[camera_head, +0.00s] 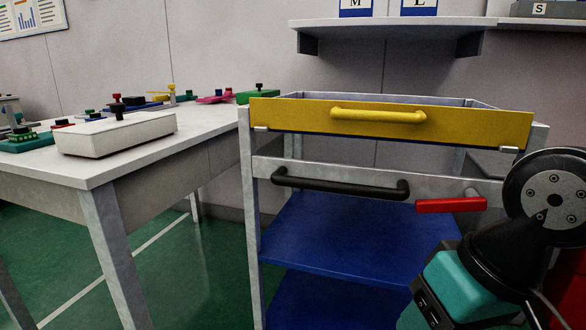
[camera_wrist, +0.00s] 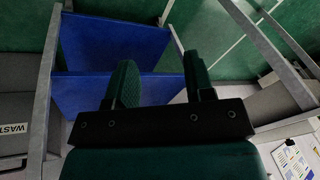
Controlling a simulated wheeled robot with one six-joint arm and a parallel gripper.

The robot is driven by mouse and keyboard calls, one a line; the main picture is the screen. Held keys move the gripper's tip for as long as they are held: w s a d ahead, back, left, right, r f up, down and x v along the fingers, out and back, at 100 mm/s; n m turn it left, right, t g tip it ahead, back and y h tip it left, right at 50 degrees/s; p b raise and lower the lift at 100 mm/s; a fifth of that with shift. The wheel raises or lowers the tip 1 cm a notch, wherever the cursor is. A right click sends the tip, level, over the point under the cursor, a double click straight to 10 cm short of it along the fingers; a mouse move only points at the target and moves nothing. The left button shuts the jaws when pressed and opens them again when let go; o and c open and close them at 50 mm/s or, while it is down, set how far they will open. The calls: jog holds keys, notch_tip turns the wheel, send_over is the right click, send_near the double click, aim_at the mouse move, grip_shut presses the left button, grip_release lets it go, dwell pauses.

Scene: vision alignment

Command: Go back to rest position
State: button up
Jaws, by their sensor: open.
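My gripper (camera_wrist: 160,78) shows in the wrist view with its two dark green fingers spread apart and nothing between them. Behind the fingers are the blue shelves (camera_wrist: 95,45) of the cart and green floor. In the head view my arm, teal and black, is at the lower right, in front of the cart's right side. I cannot make out the fingers there.
The cart has a yellow drawer front (camera_head: 390,122), a black handle (camera_head: 340,188) and a red bar (camera_head: 450,205). A shelf (camera_head: 390,27) hangs behind. A grey bin (camera_wrist: 20,115) shows in the wrist view.

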jog(key=s+r+n+g+y+p, duration=0.1)
jog(key=s+r+n+g+p, duration=0.1)
jog(key=r+p, duration=3.7)
jog(key=shift+s+r+n, duration=0.55)
jog(key=shift+s+n, duration=0.05)
jog(key=shift+n, duration=0.4)
